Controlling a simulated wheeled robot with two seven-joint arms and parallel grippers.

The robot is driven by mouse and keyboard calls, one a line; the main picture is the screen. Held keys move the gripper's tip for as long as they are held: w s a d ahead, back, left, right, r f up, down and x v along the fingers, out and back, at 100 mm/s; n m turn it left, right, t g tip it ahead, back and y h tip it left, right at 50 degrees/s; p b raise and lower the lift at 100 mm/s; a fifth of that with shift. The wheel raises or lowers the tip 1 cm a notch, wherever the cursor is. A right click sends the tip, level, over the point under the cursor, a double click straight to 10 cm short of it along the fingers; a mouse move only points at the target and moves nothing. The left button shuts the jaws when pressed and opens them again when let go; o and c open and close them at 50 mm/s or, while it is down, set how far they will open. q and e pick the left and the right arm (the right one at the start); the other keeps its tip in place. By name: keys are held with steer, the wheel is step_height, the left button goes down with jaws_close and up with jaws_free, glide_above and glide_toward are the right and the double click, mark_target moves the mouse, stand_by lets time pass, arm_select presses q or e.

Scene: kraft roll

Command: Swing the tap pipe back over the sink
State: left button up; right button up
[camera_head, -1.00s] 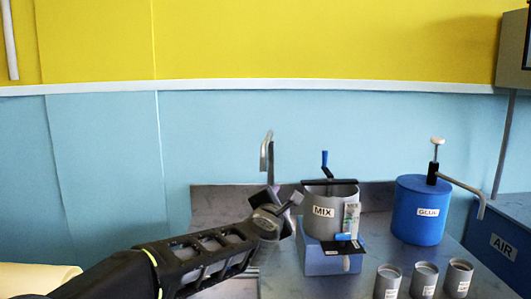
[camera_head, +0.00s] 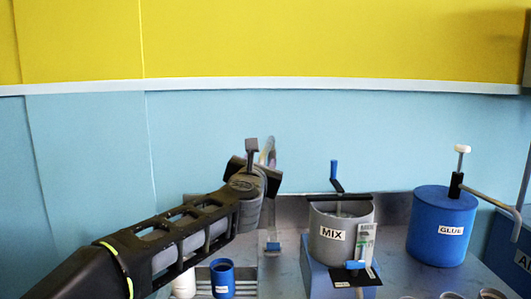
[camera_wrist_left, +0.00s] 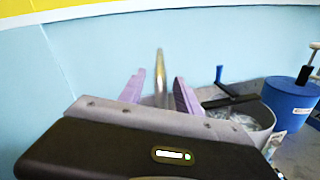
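The tap pipe (camera_head: 270,148) is a thin grey upright pipe with a bent top, standing at the back of the counter. In the left wrist view the pipe (camera_wrist_left: 159,75) shows between the two spread purple fingers of the left gripper (camera_wrist_left: 161,88), with a gap on each side. I see no clear contact. The sink cannot be made out; my left arm covers much of the counter's left part. My right gripper is not in view.
Right of the tap stand the grey MIX pot (camera_head: 360,236) with a crank and the blue GLUE drum (camera_head: 437,240) with a bent outlet pipe. A blue cup (camera_head: 222,280) and a white cup (camera_head: 183,285) stand below my left arm. The wall is behind.

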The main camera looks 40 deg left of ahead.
mark_target(265, 150)
arm_select(q)
steer(key=p+x, duration=0.1)
steer(key=x, duration=0.6)
steer(key=shift+w+a+f, duration=0.1)
steer(key=shift+w+a, duration=0.05)
steer(key=shift+w, duration=0.2)
steer(key=shift+c, duration=0.6)
jaws_close()
stand_by(0.8)
